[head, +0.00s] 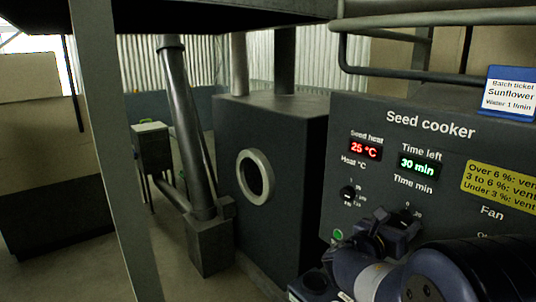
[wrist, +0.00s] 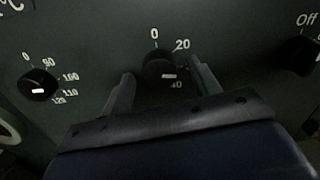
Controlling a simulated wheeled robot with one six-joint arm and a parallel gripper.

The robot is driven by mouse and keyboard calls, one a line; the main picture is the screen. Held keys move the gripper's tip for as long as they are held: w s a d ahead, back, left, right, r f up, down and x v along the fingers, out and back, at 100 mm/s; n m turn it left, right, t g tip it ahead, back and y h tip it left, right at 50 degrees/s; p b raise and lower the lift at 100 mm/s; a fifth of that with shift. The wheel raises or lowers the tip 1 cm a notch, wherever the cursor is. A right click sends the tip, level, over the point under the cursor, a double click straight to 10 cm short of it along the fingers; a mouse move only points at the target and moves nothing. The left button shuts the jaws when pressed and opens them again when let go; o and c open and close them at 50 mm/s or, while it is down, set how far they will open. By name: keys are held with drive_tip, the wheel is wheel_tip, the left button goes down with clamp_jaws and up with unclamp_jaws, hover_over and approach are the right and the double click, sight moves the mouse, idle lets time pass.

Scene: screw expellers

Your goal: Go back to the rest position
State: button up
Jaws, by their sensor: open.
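My gripper (head: 396,222) is in front of the seed cooker panel (head: 385,130), at the time knob. In the wrist view its two fingers (wrist: 164,82) are apart, one on each side of the black time knob (wrist: 157,66). I cannot tell whether either finger touches the knob. The knob's white mark points down and a little right, near the 40. The time display (head: 418,167) reads 30 min. The seed heat display (head: 366,148) reads 25 °C.
The heat knob (wrist: 38,84) is left of my gripper, and the fan knob (wrist: 297,54) is right. A batch ticket (head: 510,93) reads Sunflower. A dark cabinet with a round port (head: 255,174) and a slanted pipe (head: 186,125) stand to the left. Pipes (head: 440,75) run above the panel.

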drive_tip(key=shift+f+m+b, duration=0.2)
drive_tip(key=shift+m+b, duration=0.15)
drive_tip(key=shift+m, duration=0.25)
drive_tip(key=shift+s+a+r+m, duration=0.1)
drive_tip(key=shift+s+a+m, duration=0.05)
drive_tip(key=shift+a+m, duration=0.15)
drive_tip(key=b+v, duration=0.1)
drive_tip(key=v, duration=0.9)
drive_tip(key=shift+s, duration=0.15)
